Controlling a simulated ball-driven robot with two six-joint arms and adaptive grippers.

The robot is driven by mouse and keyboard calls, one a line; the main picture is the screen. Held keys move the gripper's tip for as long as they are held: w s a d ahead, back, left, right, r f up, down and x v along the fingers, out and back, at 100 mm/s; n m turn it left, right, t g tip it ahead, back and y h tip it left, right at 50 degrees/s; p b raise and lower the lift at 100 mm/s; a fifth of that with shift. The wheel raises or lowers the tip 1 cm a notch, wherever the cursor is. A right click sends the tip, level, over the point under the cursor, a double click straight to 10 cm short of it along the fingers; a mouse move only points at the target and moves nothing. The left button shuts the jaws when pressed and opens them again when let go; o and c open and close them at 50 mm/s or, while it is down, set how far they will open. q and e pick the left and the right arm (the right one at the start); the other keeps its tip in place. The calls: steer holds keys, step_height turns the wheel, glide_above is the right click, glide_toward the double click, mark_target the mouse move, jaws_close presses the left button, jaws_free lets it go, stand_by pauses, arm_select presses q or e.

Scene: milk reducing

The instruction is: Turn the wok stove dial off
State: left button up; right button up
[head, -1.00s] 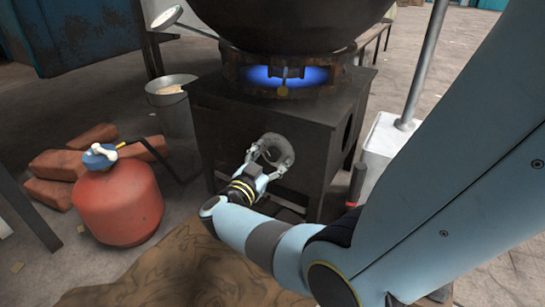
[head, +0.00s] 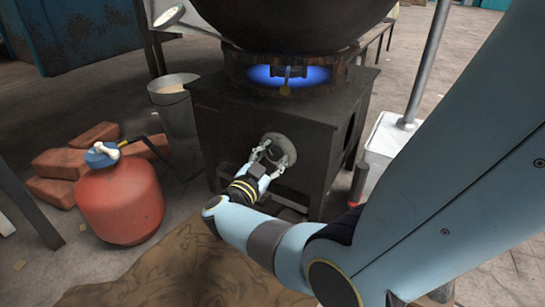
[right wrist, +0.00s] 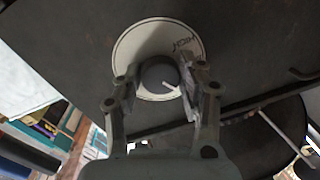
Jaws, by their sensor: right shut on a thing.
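The wok stove (head: 230,130) is a dark metal box with a ring burner, and a blue flame (head: 295,76) burns under the black wok (head: 290,20). On its front is a pale round dial plate (head: 287,146). In the right wrist view the grey dial knob (right wrist: 158,73) with a white pointer line sits on a white plate (right wrist: 160,33) with dark lettering. The pointer slants to the lower right. My right gripper (head: 268,156) is shut on the knob, with a finger on each side; it also shows in the right wrist view (right wrist: 160,82). My left gripper is out of view.
A red gas cylinder (head: 120,203) with a blue top stands left of the stove, near bricks (head: 58,163) and a metal bucket (head: 177,112). A white box with a pole (head: 384,142) stands to the right. A brown cloth (head: 190,272) lies in front.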

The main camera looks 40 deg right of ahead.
steer(key=shift+f+m, duration=0.1)
steer(key=shift+m, duration=3.3)
steer(key=shift+a, duration=0.1)
steer(key=o, duration=1.2)
steer(key=v, duration=0.7)
steer(key=shift+a, duration=0.2)
